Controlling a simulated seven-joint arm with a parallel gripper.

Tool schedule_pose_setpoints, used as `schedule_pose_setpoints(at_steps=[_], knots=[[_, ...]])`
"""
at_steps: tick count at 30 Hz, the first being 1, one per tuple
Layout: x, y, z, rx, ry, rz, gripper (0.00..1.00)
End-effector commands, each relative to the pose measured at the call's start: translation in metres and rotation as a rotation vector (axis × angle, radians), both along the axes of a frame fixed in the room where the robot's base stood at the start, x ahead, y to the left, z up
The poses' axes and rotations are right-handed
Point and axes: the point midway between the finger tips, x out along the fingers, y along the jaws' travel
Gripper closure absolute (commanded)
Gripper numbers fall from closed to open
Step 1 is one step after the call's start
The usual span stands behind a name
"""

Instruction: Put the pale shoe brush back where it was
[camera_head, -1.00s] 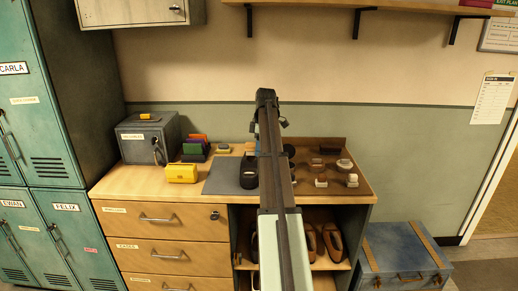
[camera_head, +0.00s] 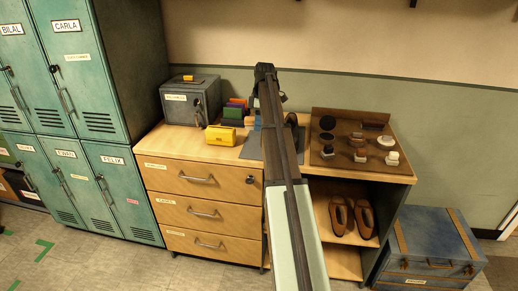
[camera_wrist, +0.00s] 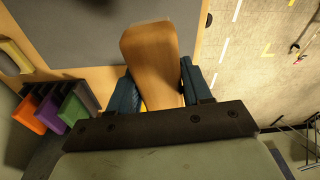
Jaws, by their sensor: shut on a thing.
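My gripper (camera_wrist: 156,88) is shut on a pale wooden brush (camera_wrist: 150,50) in the wrist view, with a blue finger on either side of it. Its wooden face shows; its bristles are not visible. In the head view my arm hides the brush and most of the gripper; only a bit of blue shows beside the arm. A brown board (camera_head: 320,152) lies at the right end of the cabinet top.
A grey mat (camera_wrist: 80,30) lies beside the gripper. Left on the cabinet top are a yellow case (camera_head: 221,135), a grey lockbox (camera_head: 190,100) and coloured upright pieces (camera_head: 236,106). Shoes (camera_head: 352,216) sit on the shelf below. A blue trunk (camera_head: 430,250) stands at right.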

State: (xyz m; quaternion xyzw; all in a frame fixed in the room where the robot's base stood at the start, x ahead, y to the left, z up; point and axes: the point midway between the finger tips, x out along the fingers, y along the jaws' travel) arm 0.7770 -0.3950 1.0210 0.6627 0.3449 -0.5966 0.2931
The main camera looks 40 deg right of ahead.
Motion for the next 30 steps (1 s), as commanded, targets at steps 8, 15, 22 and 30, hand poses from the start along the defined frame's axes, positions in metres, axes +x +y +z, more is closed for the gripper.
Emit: schedule_pose_setpoints(at_steps=[8,15,22,30], knots=[[0.007,-0.007,-0.001,-0.013,-0.021,-0.134,0.8],[0.007,-0.007,-0.023,-0.011,-0.019,-0.156,0.8],[0.007,-0.007,-0.058,-0.011,-0.019,-0.155,0.8],[0.007,-0.007,-0.08,-0.011,-0.019,-0.154,0.8]])
